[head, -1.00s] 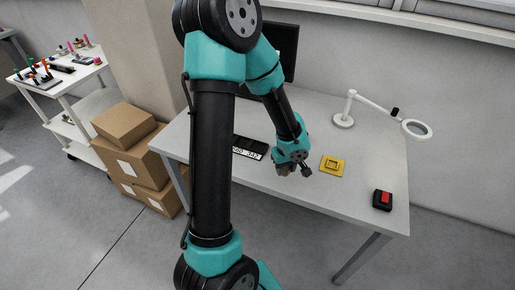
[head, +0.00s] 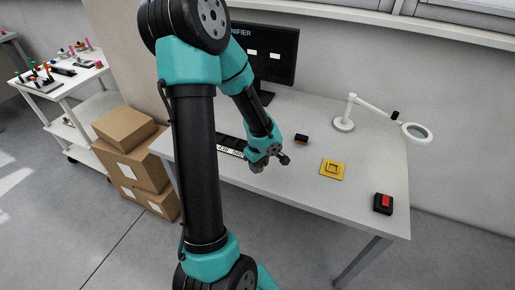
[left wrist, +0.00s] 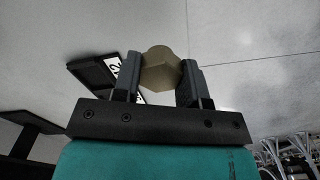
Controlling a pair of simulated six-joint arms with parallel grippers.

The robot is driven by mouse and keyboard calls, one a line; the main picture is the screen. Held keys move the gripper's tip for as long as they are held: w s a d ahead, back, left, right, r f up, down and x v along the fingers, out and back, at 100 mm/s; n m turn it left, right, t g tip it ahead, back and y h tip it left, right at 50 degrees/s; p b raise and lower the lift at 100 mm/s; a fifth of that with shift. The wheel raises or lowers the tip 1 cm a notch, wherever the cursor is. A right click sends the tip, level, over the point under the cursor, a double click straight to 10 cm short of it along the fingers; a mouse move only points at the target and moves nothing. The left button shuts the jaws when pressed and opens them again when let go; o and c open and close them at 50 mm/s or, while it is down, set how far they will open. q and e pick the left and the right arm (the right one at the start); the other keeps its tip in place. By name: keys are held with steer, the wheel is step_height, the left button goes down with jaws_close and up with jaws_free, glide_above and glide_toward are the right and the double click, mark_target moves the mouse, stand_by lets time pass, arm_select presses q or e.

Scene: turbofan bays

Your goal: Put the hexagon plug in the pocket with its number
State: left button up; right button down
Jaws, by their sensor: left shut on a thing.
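My left gripper (head: 272,163) is over the table, at the right end of a black strip (head: 229,143) with white number labels. In the left wrist view, my left gripper (left wrist: 160,78) is shut on the hexagon plug (left wrist: 160,68), a dull tan-olive hexagonal piece between the two fingers. The plug is too small to make out in the head view. The black strip also shows in the left wrist view (left wrist: 92,72), left of the fingers, with a label partly hidden behind the left finger. The arm covers part of the strip in the head view. My right gripper is not in view.
A yellow square plate (head: 332,170) lies right of the gripper. A small dark block (head: 301,138) lies behind. A red-and-black button box (head: 383,203) is near the right edge. A magnifier lamp (head: 344,124) and a monitor (head: 275,55) stand at the back.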

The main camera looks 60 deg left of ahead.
arm_select(q)
steer(key=w+a, duration=0.2)
steer(key=a, duration=0.2)
steer(key=w+a+f, duration=0.1)
steer(key=w+a, duration=0.2)
steer(key=a, duration=0.1)
steer(key=w+a, duration=0.3)
steer(key=a, duration=0.1)
steer(key=shift+a+f, duration=0.15)
steer(key=shift+f, duration=0.05)
steer(key=shift+f, duration=1.75)
steer(key=shift+f, duration=0.15)
steer(key=o, duration=1)
steer(key=shift+o, duration=0.2)
step_height(320, 180, up, 12)
